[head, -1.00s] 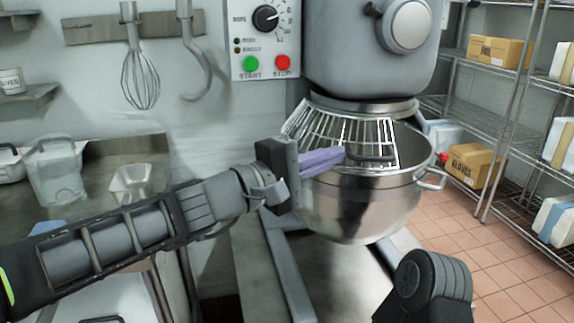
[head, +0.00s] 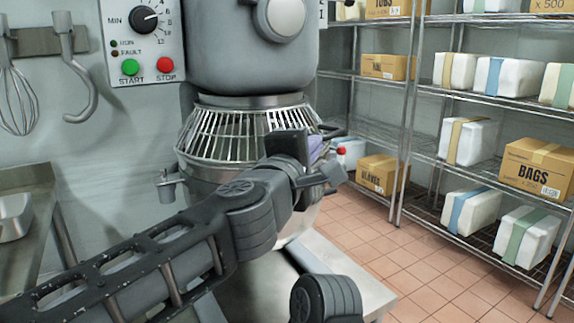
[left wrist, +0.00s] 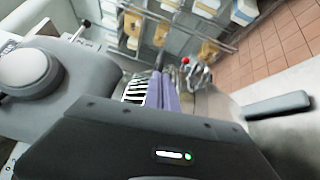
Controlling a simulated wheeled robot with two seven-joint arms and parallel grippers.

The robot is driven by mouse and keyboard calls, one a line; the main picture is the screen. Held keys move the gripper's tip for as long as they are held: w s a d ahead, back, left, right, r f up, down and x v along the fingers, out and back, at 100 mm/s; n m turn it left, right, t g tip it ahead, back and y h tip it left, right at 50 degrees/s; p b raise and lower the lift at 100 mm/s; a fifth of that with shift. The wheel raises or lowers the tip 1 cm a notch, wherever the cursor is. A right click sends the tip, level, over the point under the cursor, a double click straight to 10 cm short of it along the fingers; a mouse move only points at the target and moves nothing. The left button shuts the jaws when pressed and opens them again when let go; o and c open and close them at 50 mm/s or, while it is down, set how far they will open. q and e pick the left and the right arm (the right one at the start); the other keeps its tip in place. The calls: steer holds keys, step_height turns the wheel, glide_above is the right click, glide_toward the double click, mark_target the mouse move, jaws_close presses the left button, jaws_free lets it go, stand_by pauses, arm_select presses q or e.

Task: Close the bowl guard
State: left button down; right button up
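The bowl guard (head: 240,130) is a wire cage under the mixer head. Its bars now span the front above the steel bowl (head: 205,172), and no open gap shows at the front. A dark bar, likely its handle, shows at the right edge, partly hidden. My left gripper (head: 316,150) is at the guard's right side, and its dark body hides part of the guard and bowl. In the left wrist view its purple fingers (left wrist: 164,95) lie close together beside the guard's bars (left wrist: 135,90). I see nothing between them; contact with the guard is unclear. My right gripper is out of view.
The mixer's control panel (head: 142,45) with green and red buttons is at the upper left. A whisk (head: 17,95) and a hook hang on the wall. Shelves with boxes (head: 540,170) stand at right. Tiled floor (head: 430,255) is clear between mixer and shelves.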

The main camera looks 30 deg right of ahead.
mark_target(338, 133)
arm_select(q)
steer(key=d+n+t+y+p, duration=0.1)
steer(key=d+t+y+p, duration=0.1)
steer(key=d+p, duration=0.1)
steer(key=d+r+n+t+p, duration=0.1)
steer(key=shift+w+d+r+n+y+p, duration=0.1)
steer(key=shift+w+d+n+y+p, duration=0.2)
steer(key=shift+y+p, duration=0.1)
steer(key=d+y+p, duration=0.1)
steer(key=p, duration=0.1)
steer(key=w+d+n+t+p, duration=0.1)
steer(key=d+p, duration=0.1)
steer(key=p, duration=0.1)
steer(key=shift+w+y, duration=0.1)
steer(key=shift+y, duration=0.3)
steer(key=shift+w+d+n+t+p, duration=0.15)
steer(key=shift+n+t+p, duration=0.15)
steer(key=shift+p, duration=0.45)
